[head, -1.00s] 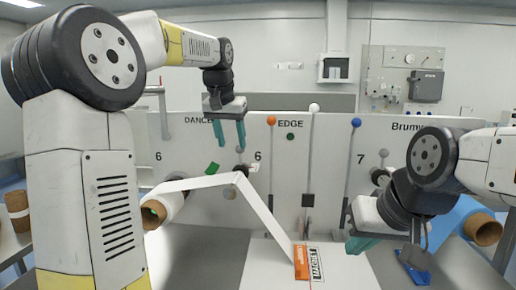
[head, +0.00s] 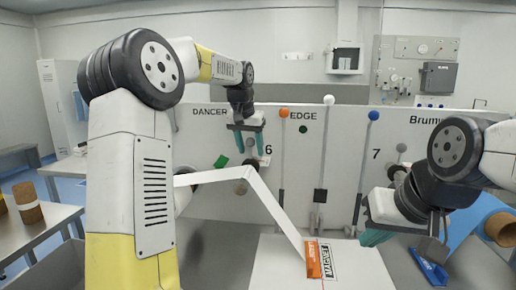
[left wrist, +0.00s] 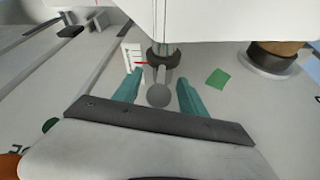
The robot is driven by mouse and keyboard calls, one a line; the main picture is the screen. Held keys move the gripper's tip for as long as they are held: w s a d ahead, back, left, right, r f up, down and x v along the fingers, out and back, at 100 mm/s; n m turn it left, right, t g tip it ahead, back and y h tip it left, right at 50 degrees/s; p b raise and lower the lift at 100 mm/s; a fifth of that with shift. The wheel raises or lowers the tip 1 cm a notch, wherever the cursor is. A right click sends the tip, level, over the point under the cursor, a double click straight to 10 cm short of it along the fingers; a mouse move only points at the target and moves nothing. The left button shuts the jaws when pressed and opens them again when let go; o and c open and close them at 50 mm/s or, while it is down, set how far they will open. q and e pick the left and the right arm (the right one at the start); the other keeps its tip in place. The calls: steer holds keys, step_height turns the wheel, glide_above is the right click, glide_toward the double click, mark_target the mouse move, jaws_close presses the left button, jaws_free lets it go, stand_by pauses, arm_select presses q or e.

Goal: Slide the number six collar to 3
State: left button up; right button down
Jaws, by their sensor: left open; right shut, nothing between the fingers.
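The number six collar is a dark ring (left wrist: 163,61) on a rod in the left wrist view. A red pointer shows at its left, against a small white scale (left wrist: 132,56). A grey round knob (left wrist: 158,95) sits below the ring. My left gripper (left wrist: 158,88) is open, its teal fingers on either side of the knob and apart from it; the collar is just past the fingertips. In the head view my left gripper (head: 249,150) is at the panel (head: 340,150), left of the 6, and hides most of the collar. The scale numbers are unreadable. My right gripper (head: 376,238) is shut and empty.
A white web (head: 265,205) runs over a roller below my left gripper to a table with an orange label (head: 313,260). Levers with orange (head: 284,113), white (head: 329,100) and blue (head: 373,116) balls stand to the right. Brown cores (head: 28,204) stand at left.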

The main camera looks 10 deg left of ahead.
arm_select(q)
steer(key=shift+c, duration=0.3)
jaws_close()
stand_by(1.1)
